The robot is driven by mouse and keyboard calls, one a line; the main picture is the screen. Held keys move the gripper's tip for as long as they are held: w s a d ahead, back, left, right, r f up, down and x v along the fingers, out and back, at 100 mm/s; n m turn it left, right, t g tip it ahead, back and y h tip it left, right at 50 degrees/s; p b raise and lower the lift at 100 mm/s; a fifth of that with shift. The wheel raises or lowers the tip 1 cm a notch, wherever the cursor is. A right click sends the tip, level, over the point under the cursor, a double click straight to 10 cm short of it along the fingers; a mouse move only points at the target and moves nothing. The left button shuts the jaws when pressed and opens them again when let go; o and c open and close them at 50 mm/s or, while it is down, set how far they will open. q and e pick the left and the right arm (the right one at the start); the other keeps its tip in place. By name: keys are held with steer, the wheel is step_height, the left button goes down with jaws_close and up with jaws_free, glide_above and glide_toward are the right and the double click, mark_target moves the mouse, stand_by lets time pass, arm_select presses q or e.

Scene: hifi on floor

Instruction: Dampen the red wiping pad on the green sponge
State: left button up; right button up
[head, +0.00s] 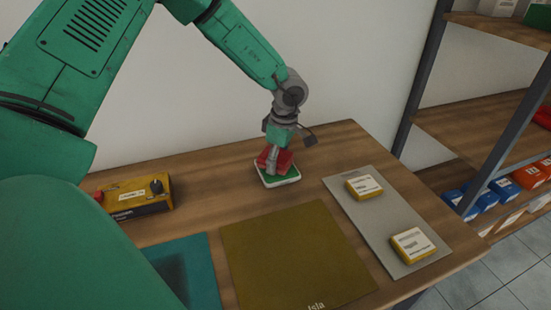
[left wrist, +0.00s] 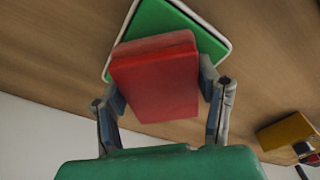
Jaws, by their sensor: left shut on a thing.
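The red wiping pad (left wrist: 158,84) is between the fingers of my left gripper (left wrist: 162,98), which is shut on it. In the head view, the red pad (head: 285,159) shows beside my left gripper (head: 272,162), at the green sponge. The green sponge (head: 281,180) lies in a white-rimmed tray on the table, toward the back. In the left wrist view, the green sponge (left wrist: 161,18) shows behind the pad, which hides much of it. I cannot tell for sure whether the pad touches the sponge. My right gripper is not in view.
A yellow and black box (head: 138,196) with knobs stands at the left on the wooden table (head: 207,165). An olive mat (head: 293,262) and a teal mat (head: 190,275) lie in front. A grey mat (head: 387,223) holds two yellow labelled blocks. A shelf (head: 480,125) stands at the right.

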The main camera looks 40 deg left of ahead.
arm_select(q)
steer(key=shift+d+r, duration=0.25)
steer(key=shift+d, duration=0.55)
steer(key=shift+a+f, duration=0.3)
steer(key=shift+a, duration=0.65)
steer(key=shift+d+r, duration=0.2)
steer(key=shift+d, duration=0.6)
steer(key=shift+a+f+p, duration=0.2)
steer(key=shift+a+p, duration=0.2)
steer(key=shift+a, duration=0.3)
steer(key=shift+d+r, duration=0.2)
steer(key=shift+d, duration=0.4)
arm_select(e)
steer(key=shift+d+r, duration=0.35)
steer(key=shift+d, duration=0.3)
arm_select(q)
steer(key=shift+a, duration=0.1)
